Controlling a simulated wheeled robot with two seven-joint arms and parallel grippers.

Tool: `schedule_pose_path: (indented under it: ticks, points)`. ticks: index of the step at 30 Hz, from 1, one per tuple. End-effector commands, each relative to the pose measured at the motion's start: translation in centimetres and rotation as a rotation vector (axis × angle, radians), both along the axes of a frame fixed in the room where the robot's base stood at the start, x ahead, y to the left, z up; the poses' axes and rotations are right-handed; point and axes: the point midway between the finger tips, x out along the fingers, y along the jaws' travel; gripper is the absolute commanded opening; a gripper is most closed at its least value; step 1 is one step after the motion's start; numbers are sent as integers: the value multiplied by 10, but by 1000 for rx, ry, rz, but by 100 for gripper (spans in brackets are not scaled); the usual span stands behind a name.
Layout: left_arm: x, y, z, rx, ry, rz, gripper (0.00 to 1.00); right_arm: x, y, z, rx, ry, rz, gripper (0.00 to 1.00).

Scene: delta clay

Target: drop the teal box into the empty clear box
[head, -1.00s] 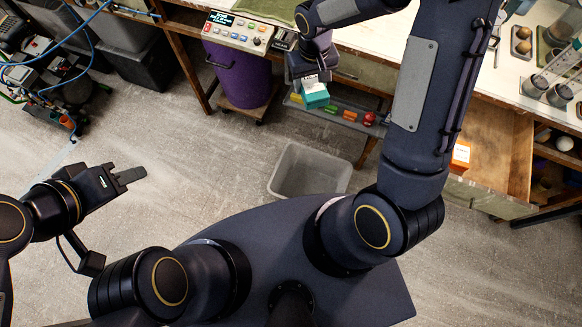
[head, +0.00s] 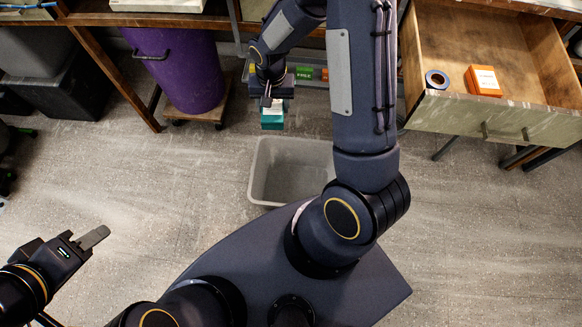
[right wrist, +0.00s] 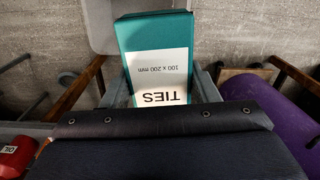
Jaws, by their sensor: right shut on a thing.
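The teal box (head: 272,119) hangs from my right gripper (head: 270,101), which is shut on it. In the right wrist view the teal box (right wrist: 150,38) has a white label reading "TIES 100 x 200 mm" and sits between the two fingers. The clear box (head: 262,185), a greyish open bin, stands on the floor just below and right of the teal box in the head view. Its visible inside looks empty; my right arm hides its right side. My left gripper (head: 92,238) is far to the left, away from both boxes; its finger gap cannot be made out.
An open wooden drawer (head: 455,112) at the right holds an orange box (head: 484,81) and a blue tape roll (head: 437,79). A purple bin (head: 180,65) on a wheeled base stands left of my right gripper. Floor left of the clear box is bare.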

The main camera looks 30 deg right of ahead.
Motion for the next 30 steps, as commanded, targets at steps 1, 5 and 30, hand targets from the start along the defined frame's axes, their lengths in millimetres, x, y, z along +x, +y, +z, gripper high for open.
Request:
schedule_pose_path:
  ticks: [1, 5, 30]
  points:
    - [0, 0, -40, 0, -1, 0, 36, -6, -7, -52, 0, 8, -80, 29]
    - [0, 0, -86, 0, -1, 0, 36, -19, -24, -127, -4, 12, -295, 29]
    - [0, 0, -204, 0, -1, 0, 36, -62, -65, -308, -27, 5, -832, 29]
